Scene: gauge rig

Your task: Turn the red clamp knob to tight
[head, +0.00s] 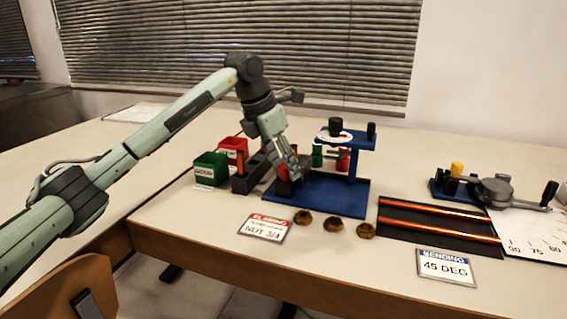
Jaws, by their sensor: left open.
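The red clamp knob (283,174) sits at the left end of the blue gauge rig base (325,196). It is partly hidden behind my left gripper. My left gripper (287,172) is open and points down at the knob, its fingers at or very near it. I cannot tell whether the fingers touch the knob or which way it is turned. My right gripper is not in view.
Green (210,169) and red (232,147) bins stand left of the rig. Several brass nuts (332,224) and a NUT 3/4 sign (265,229) lie in front. Copper rods (440,228) and a bending tool (495,190) are at right.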

